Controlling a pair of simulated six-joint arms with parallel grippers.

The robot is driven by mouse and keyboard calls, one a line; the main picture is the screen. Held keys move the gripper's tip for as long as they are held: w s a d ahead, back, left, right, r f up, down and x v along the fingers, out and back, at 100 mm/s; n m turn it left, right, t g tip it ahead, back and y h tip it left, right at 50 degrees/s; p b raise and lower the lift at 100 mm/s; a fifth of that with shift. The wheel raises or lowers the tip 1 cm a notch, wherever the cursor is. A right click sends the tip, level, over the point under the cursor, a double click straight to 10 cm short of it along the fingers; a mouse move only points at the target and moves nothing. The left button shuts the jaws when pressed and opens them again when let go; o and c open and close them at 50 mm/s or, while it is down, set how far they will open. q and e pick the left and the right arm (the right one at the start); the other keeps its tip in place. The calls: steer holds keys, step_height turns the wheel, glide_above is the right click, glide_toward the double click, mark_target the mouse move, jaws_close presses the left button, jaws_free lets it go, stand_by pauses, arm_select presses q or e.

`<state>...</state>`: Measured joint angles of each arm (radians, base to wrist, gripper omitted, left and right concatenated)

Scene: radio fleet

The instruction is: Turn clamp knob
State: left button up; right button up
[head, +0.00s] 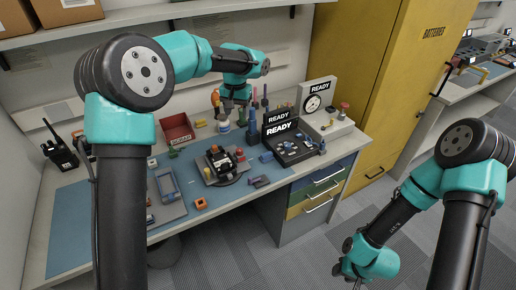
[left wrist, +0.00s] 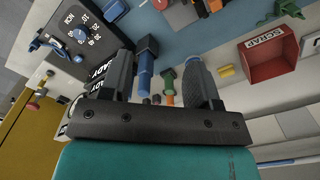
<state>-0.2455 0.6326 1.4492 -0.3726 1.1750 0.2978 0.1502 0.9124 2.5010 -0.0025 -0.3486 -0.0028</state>
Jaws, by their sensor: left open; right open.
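A grey clamp fixture (head: 222,166) with red and black parts sits on the blue mat in the middle of the bench. Which of its parts is the clamp knob is too small to tell. My left gripper (head: 234,106) hangs over the back of the bench, behind the fixture, near upright tools. In the left wrist view its two fingers (left wrist: 162,85) are spread, with a blue-handled tool (left wrist: 146,65) and a green and orange tool (left wrist: 168,85) seen between them. My right gripper (head: 352,272) is open, low over the floor at the right, away from the bench.
A red scrap bin (head: 177,131) stands behind the fixture. A black case marked READY (head: 282,127) and a white dial unit (head: 318,97) stand to the right. A radio (head: 60,150) stands at far left. A grey-blue tray (head: 168,184) lies left of the fixture.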

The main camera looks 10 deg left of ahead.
mark_target(239, 150)
arm_select(q)
steer(key=shift+a, duration=0.15)
steer(key=shift+f, duration=0.15)
step_height(239, 150, down, 17)
steer(key=shift+f, duration=0.1)
stand_by(0.6)
steer(key=shift+c, duration=0.2)
steer(key=c, duration=0.9)
